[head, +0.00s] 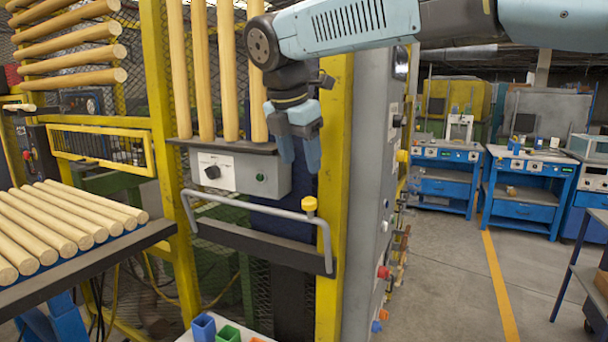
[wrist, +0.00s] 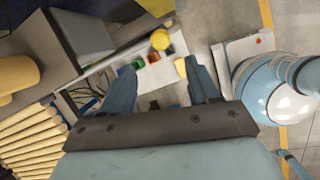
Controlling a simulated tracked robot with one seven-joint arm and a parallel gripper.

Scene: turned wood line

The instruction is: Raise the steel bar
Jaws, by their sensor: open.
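The steel bar (head: 255,206) is a grey, bent handle across the front of the yellow-framed machine, below a grey control box. Its ends bend down to a dark crossbar. A yellow knob (head: 310,204) sits on its right part; it also shows in the wrist view (wrist: 160,40), beyond the fingertips. My gripper (head: 300,158) is open and points down, above the bar's right part and the knob, apart from both. In the wrist view the fingers (wrist: 160,66) are spread with nothing between them held.
The grey control box (head: 235,172) and upright wooden rods (head: 203,80) stand just left of my gripper. A yellow post (head: 335,130) is close on the right. A rack of turned rods (head: 60,222) lies at left. Small coloured bins (head: 203,327) are below. Floor is free at right.

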